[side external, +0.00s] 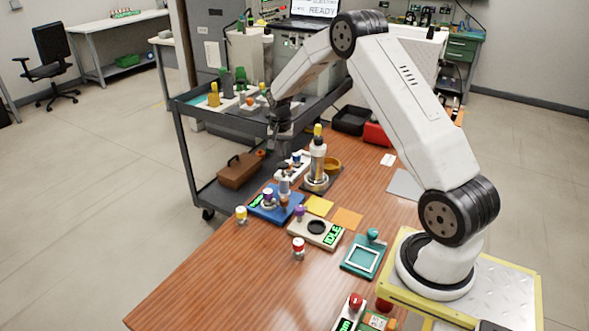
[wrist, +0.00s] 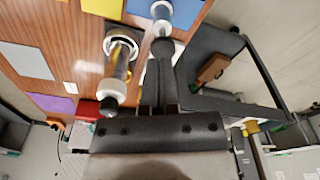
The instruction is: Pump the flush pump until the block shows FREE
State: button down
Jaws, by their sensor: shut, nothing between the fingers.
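A blue block (side external: 278,212) lies on the wooden table with a green lit display (side external: 257,201), too small and tilted to read. A white and grey upright cylinder with a dark top (side external: 284,184), seemingly the flush pump, stands at the block's far side. In the wrist view the cylinder (wrist: 162,18) rises from the blue surface, its dark cap near my fingertips. My gripper (side external: 281,150) points down above it, shut and empty. In the wrist view its dark fingers (wrist: 160,66) lie together; I cannot tell whether they touch the cap.
A taller cylinder with a yellow top (side external: 317,160) stands close on the right, on a dark base. A beige block (side external: 314,231) shows IDLE. A grey cart (side external: 190,140) with bottles adjoins the table's far left. The table's near left is clear.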

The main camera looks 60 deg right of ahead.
aim_at(283, 164)
dwell(0.4)
jog(key=d+r, duration=0.1)
jog(key=w+d, duration=0.1)
jog(key=shift+w+d+r, duration=0.2)
jog(key=shift+d+r, duration=0.15)
jog(key=shift+d, duration=0.05)
jog(key=shift+f, duration=0.15)
jog(key=shift+w+d+f, duration=0.1)
jog(key=shift+d+f, duration=0.1)
jog(key=shift+f, duration=1.5)
jog(key=shift+w+d+f, duration=0.1)
jog(key=shift+d+f, duration=0.05)
jog(key=shift+f, duration=1.5)
